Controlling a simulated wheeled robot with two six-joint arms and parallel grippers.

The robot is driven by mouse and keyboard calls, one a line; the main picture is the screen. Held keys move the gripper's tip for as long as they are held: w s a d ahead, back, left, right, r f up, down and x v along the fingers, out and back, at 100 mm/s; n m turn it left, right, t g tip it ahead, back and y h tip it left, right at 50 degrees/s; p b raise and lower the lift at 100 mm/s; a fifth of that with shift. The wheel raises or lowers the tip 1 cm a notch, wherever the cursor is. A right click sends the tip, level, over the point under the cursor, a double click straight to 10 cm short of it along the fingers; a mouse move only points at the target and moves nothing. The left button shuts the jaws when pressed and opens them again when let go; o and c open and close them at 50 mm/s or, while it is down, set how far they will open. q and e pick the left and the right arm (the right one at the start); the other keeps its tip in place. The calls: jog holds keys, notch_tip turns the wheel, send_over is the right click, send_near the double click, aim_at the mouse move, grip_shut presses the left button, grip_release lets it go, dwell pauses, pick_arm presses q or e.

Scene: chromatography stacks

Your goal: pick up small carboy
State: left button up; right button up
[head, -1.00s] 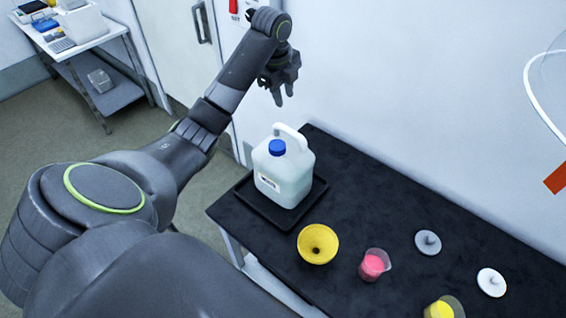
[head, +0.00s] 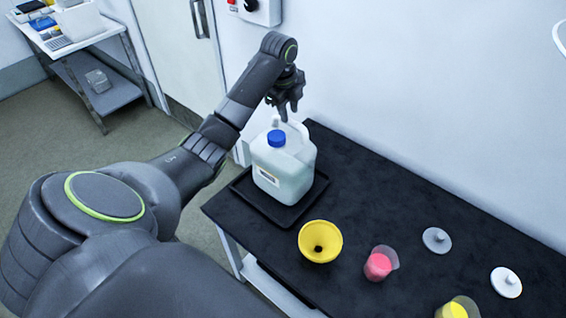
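The small carboy (head: 283,172) is a whitish translucent jug with a blue cap, a label and a top handle. It stands upright on a black tray (head: 240,186) at the left end of the black bench. My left gripper (head: 289,116) points down right above the carboy, at its handle, which it partly hides. The fingers look parted, but I cannot tell whether they touch the handle or are around it. My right gripper is not in view.
A yellow funnel (head: 320,236), a beaker of pink liquid (head: 378,264), a beaker of yellow liquid (head: 456,309), a grey lid (head: 436,240) and a white lid (head: 506,282) are on the black bench (head: 400,205). The wall stands close behind. A white side table (head: 75,38) is at far left.

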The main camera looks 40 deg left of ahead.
aim_at(291, 121)
pick_arm(q)
jog(key=f, duration=0.1)
jog(key=f+p, duration=0.1)
jog(key=f, duration=0.1)
jog(key=f+p, duration=0.1)
jog(key=shift+w+d+f, duration=0.2)
jog(key=shift+w, duration=0.05)
jog(key=shift+f, duration=0.35)
jog(key=shift+c, duration=0.4)
grip_shut()
dwell(0.4)
jog(key=shift+w+r, duration=0.2)
jog(key=shift+r, duration=0.1)
jog(key=shift+a+f, duration=0.1)
